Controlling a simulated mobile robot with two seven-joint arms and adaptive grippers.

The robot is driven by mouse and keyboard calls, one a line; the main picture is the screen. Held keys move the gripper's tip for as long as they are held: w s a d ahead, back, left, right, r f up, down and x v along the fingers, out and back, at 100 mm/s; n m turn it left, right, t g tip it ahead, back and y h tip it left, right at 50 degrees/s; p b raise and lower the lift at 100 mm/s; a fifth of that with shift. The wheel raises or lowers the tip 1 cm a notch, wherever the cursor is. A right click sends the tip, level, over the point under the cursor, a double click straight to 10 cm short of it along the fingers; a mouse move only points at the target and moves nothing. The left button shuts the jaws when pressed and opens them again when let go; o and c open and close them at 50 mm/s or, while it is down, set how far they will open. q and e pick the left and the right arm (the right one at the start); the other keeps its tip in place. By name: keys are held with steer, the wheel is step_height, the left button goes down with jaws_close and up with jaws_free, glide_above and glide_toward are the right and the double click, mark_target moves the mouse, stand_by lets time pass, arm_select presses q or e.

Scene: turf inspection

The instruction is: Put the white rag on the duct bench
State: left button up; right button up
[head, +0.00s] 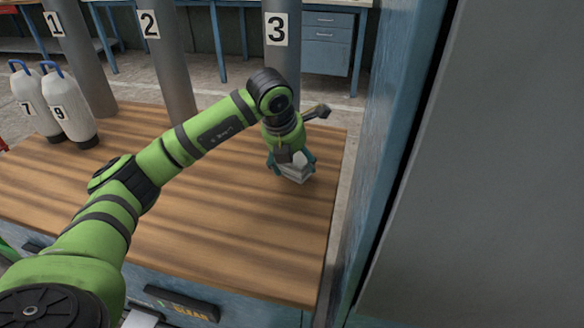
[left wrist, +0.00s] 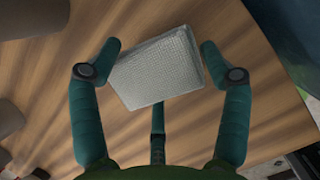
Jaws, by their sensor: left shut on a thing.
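The white rag (head: 297,174) is a folded, pale, textured block held at the end of my left arm. My left gripper (head: 291,163) is shut on it, over the right part of the wooden bench top (head: 215,245). In the left wrist view the rag (left wrist: 157,70) lies between the two side fingers of my left gripper (left wrist: 161,48), with wood grain behind it. I cannot tell whether the rag touches the wood. Grey ducts numbered 1, 2 (head: 166,60) and 3 rise along the bench's far side. My right gripper is not in view.
Two white bottles with blue handles, marked 7 (head: 35,103) and 9 (head: 70,112), stand at the bench's far left. A blue-framed grey panel (head: 480,170) rises close to the right. The bench's front middle is clear. A blue drawer unit (head: 328,45) stands behind.

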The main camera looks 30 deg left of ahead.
arm_select(q)
step_height(320, 180, down, 3)
steer(key=shift+f, duration=0.25)
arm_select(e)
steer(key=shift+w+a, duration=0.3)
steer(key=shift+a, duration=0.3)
